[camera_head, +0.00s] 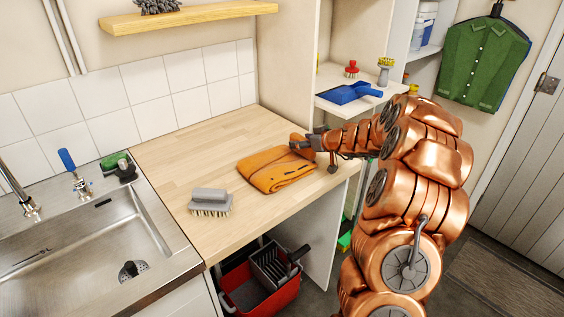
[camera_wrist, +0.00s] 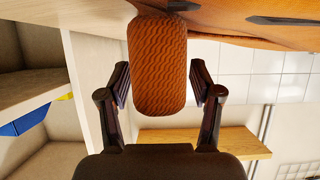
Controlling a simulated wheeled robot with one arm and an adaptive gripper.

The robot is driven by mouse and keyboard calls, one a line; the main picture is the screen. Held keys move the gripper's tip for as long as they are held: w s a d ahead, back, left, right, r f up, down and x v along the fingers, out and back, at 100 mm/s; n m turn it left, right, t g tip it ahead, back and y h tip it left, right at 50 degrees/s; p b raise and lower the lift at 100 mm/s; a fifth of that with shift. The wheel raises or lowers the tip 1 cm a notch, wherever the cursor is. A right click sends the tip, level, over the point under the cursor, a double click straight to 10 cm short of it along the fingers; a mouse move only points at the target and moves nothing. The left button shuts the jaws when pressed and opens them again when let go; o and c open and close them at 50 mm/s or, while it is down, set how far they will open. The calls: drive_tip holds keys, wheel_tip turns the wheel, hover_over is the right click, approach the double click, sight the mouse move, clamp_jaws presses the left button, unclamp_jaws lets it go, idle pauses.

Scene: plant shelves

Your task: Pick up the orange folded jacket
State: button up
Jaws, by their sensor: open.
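The orange folded jacket (camera_head: 275,170) lies flat on the wooden countertop, to the right of the grey brush. My gripper (camera_head: 312,143) is at the jacket's far right corner, low over the counter. In the wrist view the picture is upside down, and the jacket (camera_wrist: 225,14) runs along the top. A ribbed orange piece, apparently part of the jacket, reaches between the two fingers of my gripper (camera_wrist: 159,78). The fingers stand apart, one on each side of it, with a gap showing on both sides. My arm hides part of the counter's right end.
A grey brush (camera_head: 210,201) stands on the wooden countertop (camera_head: 180,150). The steel sink (camera_head: 90,245) is at left. A blue dustpan (camera_head: 348,93) lies on the shelf behind my gripper. A red bucket (camera_head: 262,290) sits below the counter.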

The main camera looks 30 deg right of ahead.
clamp_jaws()
idle(0.4)
